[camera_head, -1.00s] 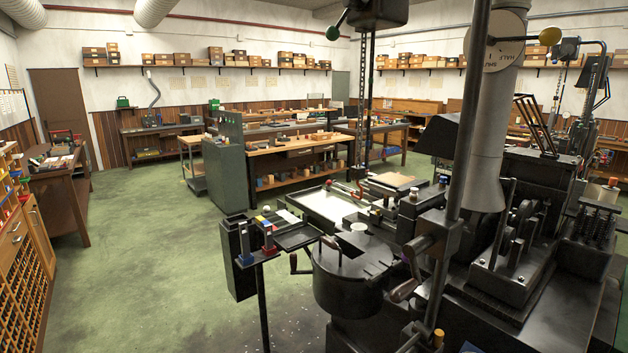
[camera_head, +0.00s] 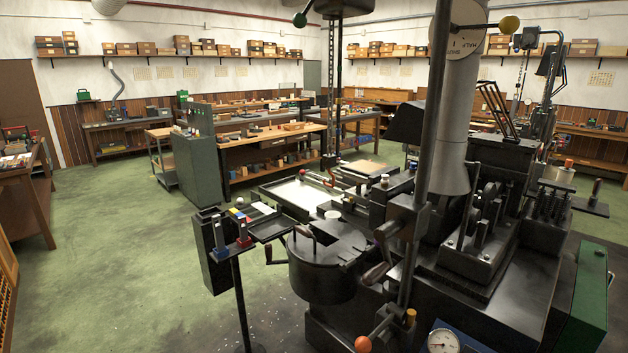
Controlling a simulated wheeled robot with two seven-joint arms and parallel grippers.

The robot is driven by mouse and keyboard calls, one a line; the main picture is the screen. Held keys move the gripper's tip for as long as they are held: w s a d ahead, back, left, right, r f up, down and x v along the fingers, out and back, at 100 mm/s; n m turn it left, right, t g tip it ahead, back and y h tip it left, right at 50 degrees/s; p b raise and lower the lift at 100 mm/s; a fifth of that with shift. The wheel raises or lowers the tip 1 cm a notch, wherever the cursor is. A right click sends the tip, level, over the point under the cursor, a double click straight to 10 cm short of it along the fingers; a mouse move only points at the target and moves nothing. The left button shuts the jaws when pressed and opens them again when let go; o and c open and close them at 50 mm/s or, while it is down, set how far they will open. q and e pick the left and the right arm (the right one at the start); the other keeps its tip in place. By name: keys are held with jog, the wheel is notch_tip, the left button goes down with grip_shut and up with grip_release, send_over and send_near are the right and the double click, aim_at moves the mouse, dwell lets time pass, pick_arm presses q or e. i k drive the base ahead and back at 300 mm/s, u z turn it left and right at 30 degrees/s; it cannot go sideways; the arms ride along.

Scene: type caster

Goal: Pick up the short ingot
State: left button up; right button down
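The narrow stand (camera_head: 241,300) rises on a thin post left of the black casting machine (camera_head: 330,265). Neither of my grippers shows in the head view.
A dark open box (camera_head: 206,272) hangs just behind the stand. The machine's cranks and an orange-knobbed lever (camera_head: 363,344) stick out at its front. A green cabinet (camera_head: 194,160) and a wooden workbench (camera_head: 270,140) stand behind. The green floor at left is clear.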

aim_at(242, 229)
jog(key=u, duration=0.75)
jog(key=i, duration=0.95)
jog(key=u, duration=0.65)
jog(key=i, duration=0.8)
jog(key=z, duration=0.25)
